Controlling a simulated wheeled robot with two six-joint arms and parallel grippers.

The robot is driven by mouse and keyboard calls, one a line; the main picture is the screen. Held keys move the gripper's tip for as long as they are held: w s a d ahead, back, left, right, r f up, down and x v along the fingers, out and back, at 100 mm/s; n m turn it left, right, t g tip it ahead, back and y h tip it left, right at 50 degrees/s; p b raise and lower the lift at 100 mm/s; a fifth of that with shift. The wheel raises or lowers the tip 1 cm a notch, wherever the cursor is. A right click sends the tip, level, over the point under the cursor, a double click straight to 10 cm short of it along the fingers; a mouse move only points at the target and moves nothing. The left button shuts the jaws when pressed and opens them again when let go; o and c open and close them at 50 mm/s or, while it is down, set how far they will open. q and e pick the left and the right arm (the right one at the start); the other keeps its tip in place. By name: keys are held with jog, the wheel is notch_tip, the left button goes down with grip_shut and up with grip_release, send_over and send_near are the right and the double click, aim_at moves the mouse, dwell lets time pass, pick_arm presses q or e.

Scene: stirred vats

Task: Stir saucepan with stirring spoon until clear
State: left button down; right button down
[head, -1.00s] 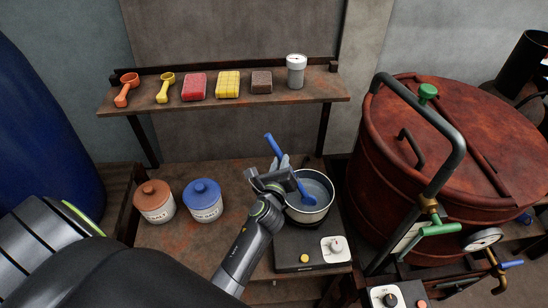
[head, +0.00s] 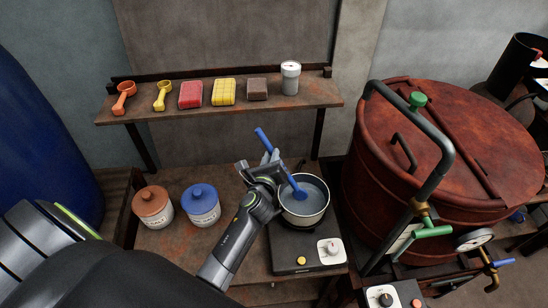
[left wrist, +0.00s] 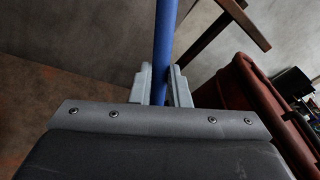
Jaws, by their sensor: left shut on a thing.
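The saucepan (head: 318,215) is a cream pan on a dark hot plate and holds a cloudy grey-blue liquid (head: 313,187). The blue stirring spoon (head: 263,139) stands tilted, with its lower end (head: 299,194) in the pan at the left part of the liquid. My left gripper (head: 271,158) is shut on the spoon's handle, above and left of the pan. In the left wrist view the blue handle (left wrist: 165,45) runs up between the two grey fingers (left wrist: 163,85). The wrist view does not show the pan. My right gripper is not in view.
The hot plate (head: 291,251) has a white dial and a yellow button. Lidded brown (head: 153,206) and blue (head: 201,204) jars stand left of my arm. A shelf (head: 200,108) with scoops, blocks and a shaker is behind. A large red vat (head: 400,190) stands close on the right.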

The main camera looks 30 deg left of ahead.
pick_arm(q)
jog(key=shift+s+a+r+p, duration=0.1)
jog(key=shift+a+r+p, duration=0.35)
jog(key=shift+r+p, duration=0.3)
jog(key=shift+w+a+r+p, duration=0.1)
jog(key=shift+a+r+p, duration=0.3)
jog(key=shift+r+p, duration=0.35)
jog(key=shift+s+a+r+p, duration=0.1)
jog(key=shift+a+r+p, duration=0.35)
jog(key=shift+r+p, duration=0.3)
jog(key=shift+a+r, duration=0.1)
jog(key=shift+a, duration=0.05)
jog(key=shift+a+r, duration=0.5)
jog(key=shift+r, duration=0.3)
jog(key=shift+r, duration=0.1)
notch_tip(320, 180, up, 5)
send_over(259, 135)
jog(key=s, duration=0.1)
jog(key=shift+s+d, duration=0.2)
jog(key=shift+d, duration=0.1)
